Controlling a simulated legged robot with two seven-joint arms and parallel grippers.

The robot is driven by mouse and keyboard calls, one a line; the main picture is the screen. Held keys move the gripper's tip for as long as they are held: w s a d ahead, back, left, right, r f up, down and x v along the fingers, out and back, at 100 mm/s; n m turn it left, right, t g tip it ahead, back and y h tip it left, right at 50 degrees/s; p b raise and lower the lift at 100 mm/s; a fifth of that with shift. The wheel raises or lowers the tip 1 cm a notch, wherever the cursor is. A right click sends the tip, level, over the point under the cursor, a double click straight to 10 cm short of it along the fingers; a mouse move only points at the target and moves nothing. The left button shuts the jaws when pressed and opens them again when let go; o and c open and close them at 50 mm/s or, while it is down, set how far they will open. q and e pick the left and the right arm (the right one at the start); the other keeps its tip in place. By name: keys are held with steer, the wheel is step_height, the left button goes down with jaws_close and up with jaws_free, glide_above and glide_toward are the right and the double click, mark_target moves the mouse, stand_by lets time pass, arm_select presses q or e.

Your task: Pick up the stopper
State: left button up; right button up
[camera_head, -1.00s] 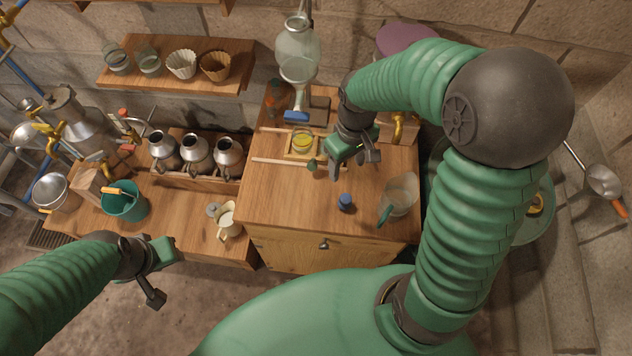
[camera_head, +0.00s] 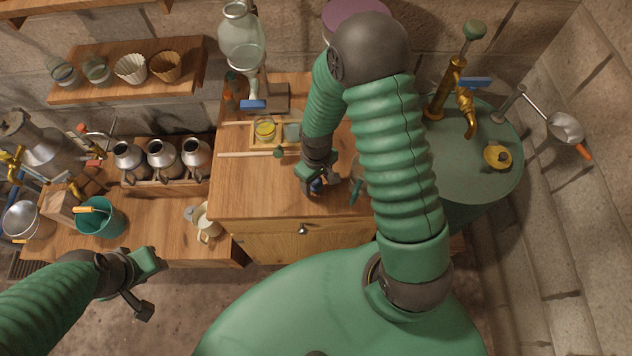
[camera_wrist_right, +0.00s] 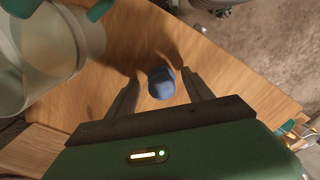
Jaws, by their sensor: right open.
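A small blue piece that looks like the stopper (camera_wrist_right: 161,84) stands on the wooden cabinet top near its front edge. In the head view the stopper (camera_head: 316,186) is partly hidden by my right gripper (camera_head: 320,190). My right gripper (camera_wrist_right: 161,74) is open, with one finger on each side of the stopper and gaps showing between. I cannot tell how high the fingertips are above the wood. My left gripper (camera_head: 150,288) is open and empty, over the floor at the lower left.
A clear jug (camera_wrist_right: 55,45) stands close beside the stopper, mostly behind my arm in the head view. A yellow-filled glass dish (camera_head: 265,130) and a wooden stick (camera_head: 245,154) lie further back. A green drum (camera_head: 470,160) with a brass tap stands right of the cabinet.

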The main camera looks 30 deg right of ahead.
steer(key=shift+w+d+f, duration=0.1)
steer(key=shift+d, duration=0.05)
steer(key=shift+c, duration=0.8)
steer(key=shift+a+r, duration=0.2)
steer(key=shift+a, duration=0.15)
steer(key=c, duration=0.7)
steer(key=shift+a, duration=0.1)
jaws_close()
steer(key=shift+d, duration=0.25)
